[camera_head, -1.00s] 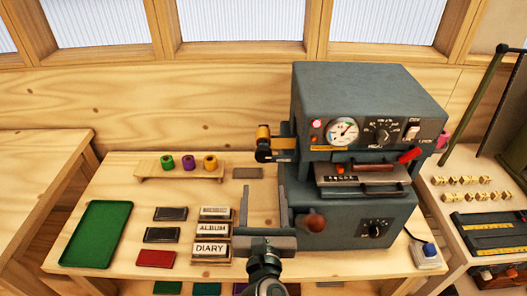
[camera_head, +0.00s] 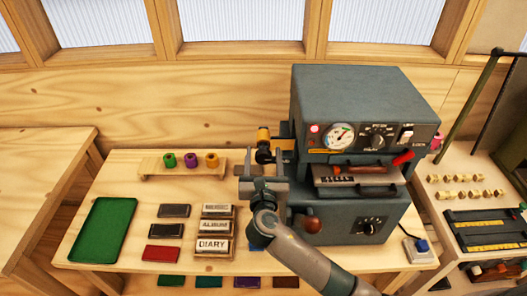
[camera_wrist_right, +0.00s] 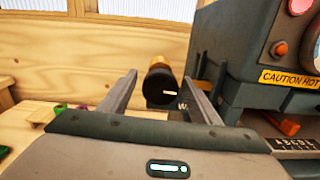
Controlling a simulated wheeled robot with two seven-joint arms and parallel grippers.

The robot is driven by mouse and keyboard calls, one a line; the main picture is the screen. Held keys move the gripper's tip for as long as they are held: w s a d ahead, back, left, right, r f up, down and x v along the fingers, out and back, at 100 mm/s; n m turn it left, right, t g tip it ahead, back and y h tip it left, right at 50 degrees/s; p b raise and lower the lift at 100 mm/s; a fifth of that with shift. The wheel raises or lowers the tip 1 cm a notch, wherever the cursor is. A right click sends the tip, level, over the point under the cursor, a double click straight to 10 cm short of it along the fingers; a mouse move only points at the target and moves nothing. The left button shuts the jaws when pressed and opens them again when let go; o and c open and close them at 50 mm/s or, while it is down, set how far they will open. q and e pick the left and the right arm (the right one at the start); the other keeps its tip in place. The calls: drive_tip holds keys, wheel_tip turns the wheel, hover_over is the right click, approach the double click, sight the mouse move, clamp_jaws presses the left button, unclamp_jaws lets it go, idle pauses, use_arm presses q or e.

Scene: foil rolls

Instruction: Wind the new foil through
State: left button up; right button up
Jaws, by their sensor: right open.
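The foil stamping machine (camera_head: 365,105) stands on the bench. A gold foil roll (camera_head: 263,134) with a dark end cap sits on its left side. In the right wrist view the roll (camera_wrist_right: 161,84) appears between my two fingers, with clear gaps on both sides; I cannot tell how deep it lies between them. My right gripper (camera_head: 263,158) is open and empty, just in front of and below the roll. Green (camera_head: 169,160), purple (camera_head: 190,160) and orange-gold (camera_head: 211,160) rolls stand on a small wooden rack (camera_head: 182,173). A pink roll (camera_head: 437,141) shows at the machine's right. My left gripper is out of view.
A green tray (camera_head: 102,230) lies at the left. Dark and red covers (camera_head: 161,254) and stacked label blocks (camera_head: 212,246) lie in front of the rack. The machine's side is close to my right finger. A "CAUTION HOT" label (camera_wrist_right: 290,79) is on the machine.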

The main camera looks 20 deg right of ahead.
drive_tip(key=shift+w, duration=0.25)
drive_tip(key=c, duration=1.1)
drive_tip(key=shift+o, duration=0.2)
drive_tip(key=shift+m, duration=0.5)
